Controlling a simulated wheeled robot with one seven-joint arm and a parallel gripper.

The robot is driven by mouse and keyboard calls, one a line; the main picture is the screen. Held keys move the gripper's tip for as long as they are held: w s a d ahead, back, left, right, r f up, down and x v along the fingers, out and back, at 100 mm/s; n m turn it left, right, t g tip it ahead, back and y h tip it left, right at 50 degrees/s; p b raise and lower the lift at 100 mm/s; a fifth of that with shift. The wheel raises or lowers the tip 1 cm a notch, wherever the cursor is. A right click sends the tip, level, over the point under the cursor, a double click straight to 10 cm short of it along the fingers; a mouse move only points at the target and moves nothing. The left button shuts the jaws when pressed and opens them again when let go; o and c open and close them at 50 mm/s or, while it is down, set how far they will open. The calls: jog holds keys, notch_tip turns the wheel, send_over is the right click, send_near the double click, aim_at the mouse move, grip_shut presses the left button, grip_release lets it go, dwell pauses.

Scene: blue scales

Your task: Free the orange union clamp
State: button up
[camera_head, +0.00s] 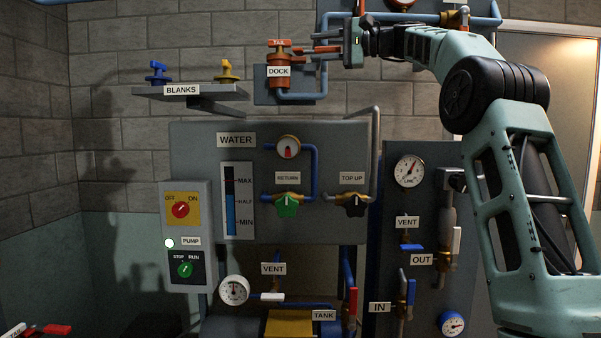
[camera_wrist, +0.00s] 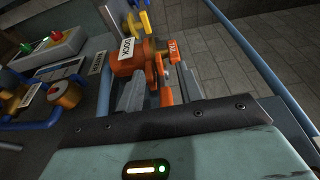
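The orange union (camera_head: 281,60) is upright in the DOCK bracket (camera_head: 262,92) on the wall. Its top carries a tag that seems to read TAIL (camera_head: 279,43). An orange clamp lever (camera_head: 324,48) reaches right from it towards my gripper (camera_head: 326,54). In the wrist view, the orange union (camera_wrist: 132,62) lies ahead, and the lever (camera_wrist: 165,93) runs between my two grey fingers (camera_wrist: 160,92). The fingers stand apart, with a gap visible beside the lever. Contact with the lever cannot be made out. The clamp's far side is hidden.
The BLANKS shelf (camera_head: 188,92) holds a blue fitting (camera_head: 158,72) and a yellow fitting (camera_head: 228,71) left of the dock. The WATER panel (camera_head: 340,222) stands below. A blue pipe (camera_head: 480,21) runs above. Open air lies in front of the wall.

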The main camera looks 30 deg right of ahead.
jog(key=a+m+t+h+p, duration=0.1)
jog(key=a+m+h, duration=0.1)
jog(key=m+h, duration=0.1)
jog(key=a+m+t+h+p, duration=0.1)
jog(key=m+h+p, duration=0.1)
jog(key=h, duration=0.4)
jog(key=w+a+r+m+t+h+p, duration=0.1)
jog(key=a+m+t+h+p, duration=0.1)
jog(key=m+h, duration=0.2)
jog(key=shift+a+h, duration=0.35)
jog(key=shift+h, duration=0.25)
jog(key=shift+m+p, duration=0.3)
jog(key=shift+p, duration=0.45)
jog(key=p, duration=0.3)
jog(key=shift+s+a+f+h, duration=0.1)
jog(key=shift+a+h, duration=0.15)
jog(key=shift+h, duration=0.15)
